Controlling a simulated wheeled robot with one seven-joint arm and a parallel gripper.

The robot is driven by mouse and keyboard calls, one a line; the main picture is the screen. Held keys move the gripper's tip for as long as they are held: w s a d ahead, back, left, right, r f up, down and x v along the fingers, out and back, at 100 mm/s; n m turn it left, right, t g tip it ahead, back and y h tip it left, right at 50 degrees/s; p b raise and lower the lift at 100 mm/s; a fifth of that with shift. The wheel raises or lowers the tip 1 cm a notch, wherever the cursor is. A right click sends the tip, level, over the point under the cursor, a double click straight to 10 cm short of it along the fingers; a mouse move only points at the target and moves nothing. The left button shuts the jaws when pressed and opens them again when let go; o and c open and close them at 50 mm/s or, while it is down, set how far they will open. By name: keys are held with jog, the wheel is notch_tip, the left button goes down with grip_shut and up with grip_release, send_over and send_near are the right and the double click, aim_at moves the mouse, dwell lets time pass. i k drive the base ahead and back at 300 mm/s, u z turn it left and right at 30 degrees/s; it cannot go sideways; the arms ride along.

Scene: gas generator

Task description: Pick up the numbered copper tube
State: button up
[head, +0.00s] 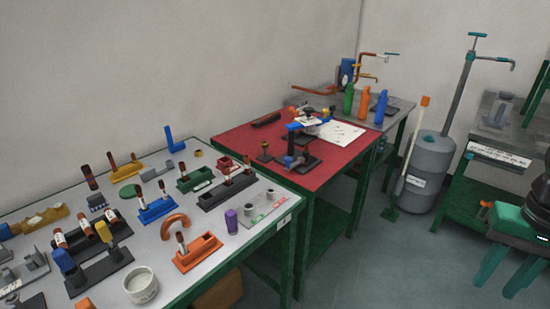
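Several short brown, copper-like tubes with white labels stand in holders on the grey table at left. One is in the orange block (182,240), one in the blue block (162,188), and others are in the black block (59,238). A bent copper-coloured tube (175,220) arches behind the orange block. The labels are too small to read, so I cannot tell which tube is the numbered one. My gripper (507,272) is at the lower right, far from the tubes. Its two teal fingers are apart, with nothing visible between them.
The left table (215,262) is crowded with coloured holders, a white cup (141,285) and a purple cylinder (231,220). A red-topped table (240,137) stands behind, holding a blue-black device. A grey tank (430,170) stands at right. Floor between tables and gripper is clear.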

aim_at(246, 157)
jog(key=u, duration=0.2)
jog(key=i, duration=1.15)
jog(key=u, duration=0.65)
